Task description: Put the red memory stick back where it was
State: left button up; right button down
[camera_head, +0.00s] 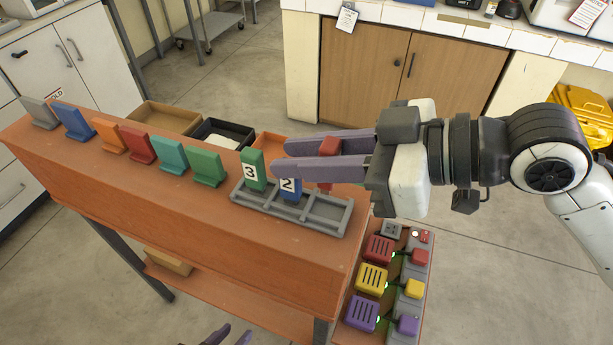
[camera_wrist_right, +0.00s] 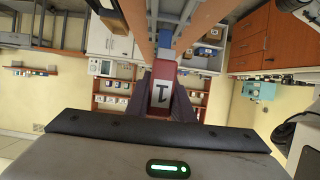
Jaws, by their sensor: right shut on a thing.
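My right gripper (camera_head: 282,158) is shut on a red memory stick (camera_head: 329,146), which shows above and below the purple fingers. In the right wrist view the red stick (camera_wrist_right: 164,74) bears a white label with a 1 and sits between the fingers. Below the gripper is a grey slotted rack (camera_head: 330,226) on the orange-brown bench. A green stick marked 3 (camera_head: 253,160) and a blue stick marked 2 (camera_head: 289,190) stand in its left part; the blue one is partly hidden by the fingers. My left gripper (camera_head: 229,336) barely shows at the bottom edge, its fingertips apart.
A row of upright coloured pieces, including a red one (camera_head: 138,146) and a teal one (camera_head: 173,156), stands left on the bench (camera_head: 190,220). Behind are open trays (camera_head: 222,134). A lower unit with coloured blocks (camera_head: 370,280) stands at the bench's right end.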

notch_tip(320, 180, down, 4)
jog(key=shift+f, duration=0.15)
pick_arm(q)
jog(key=shift+w+f+b, duration=0.1)
jog(key=shift+w+b, duration=0.25)
jog(key=shift+w, duration=0.2)
pick_arm(e)
jog(key=shift+w+f, duration=0.1)
jog(key=shift+f, duration=0.25)
jog(key=c, duration=1.5)
grip_release()
jog(key=shift+c, duration=0.2)
pick_arm(q)
jog(key=shift+s+f, duration=0.1)
jog(key=shift+s, duration=0.15)
